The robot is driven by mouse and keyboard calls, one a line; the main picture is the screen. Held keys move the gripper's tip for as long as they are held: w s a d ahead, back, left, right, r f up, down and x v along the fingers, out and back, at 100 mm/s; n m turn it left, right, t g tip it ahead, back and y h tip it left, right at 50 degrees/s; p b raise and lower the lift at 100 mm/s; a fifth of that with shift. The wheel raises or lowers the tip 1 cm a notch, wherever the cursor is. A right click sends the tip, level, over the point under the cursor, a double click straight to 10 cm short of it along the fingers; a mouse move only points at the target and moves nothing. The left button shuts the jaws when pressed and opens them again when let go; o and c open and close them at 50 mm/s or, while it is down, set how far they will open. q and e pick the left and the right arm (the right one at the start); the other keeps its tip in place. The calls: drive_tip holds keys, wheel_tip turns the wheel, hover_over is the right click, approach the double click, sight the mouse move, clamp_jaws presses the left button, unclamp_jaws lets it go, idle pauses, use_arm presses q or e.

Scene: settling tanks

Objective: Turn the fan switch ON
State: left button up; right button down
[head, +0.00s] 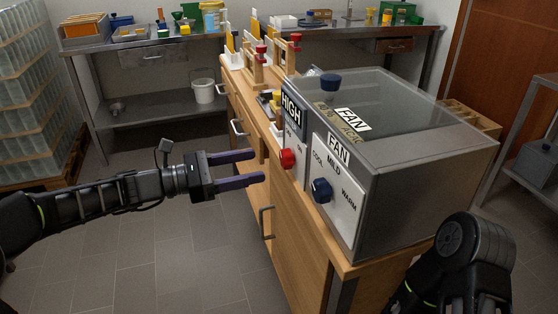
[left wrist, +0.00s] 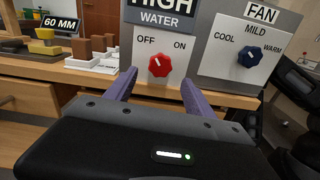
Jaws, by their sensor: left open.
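A grey box (head: 420,160) with a clear lid stands on the wooden cabinet. Its front has a FAN panel (head: 338,190) marked COOL, MILD and WARM, with a blue knob (head: 321,190); the knob also shows in the left wrist view (left wrist: 250,57). Beside it, a grey panel labelled HIGH WATER (left wrist: 185,22) has a red knob (head: 287,158) between OFF and ON. In the left wrist view the red knob (left wrist: 159,65) appears between the fingertips, its pale mark seeming to lean toward OFF. My left gripper (head: 260,165) is open and empty, short of the red knob.
The wooden cabinet (head: 285,240) has protruding handles. Wooden stands (head: 252,65) and small blocks sit farther along its top. A white bucket (head: 203,91) stands beneath the back bench (head: 150,42). My right arm shows at lower right, its gripper outside the picture.

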sight(282, 160)
use_arm(q)
drive_tip(key=x, duration=0.7)
drive_tip(key=shift+d+f+b, duration=0.1)
drive_tip(key=shift+d+b, duration=0.1)
drive_tip(key=shift+b, duration=0.15)
use_arm(e)
drive_tip(key=shift+f, duration=0.4)
use_arm(q)
drive_tip(key=shift+c, duration=0.5)
clamp_jaws()
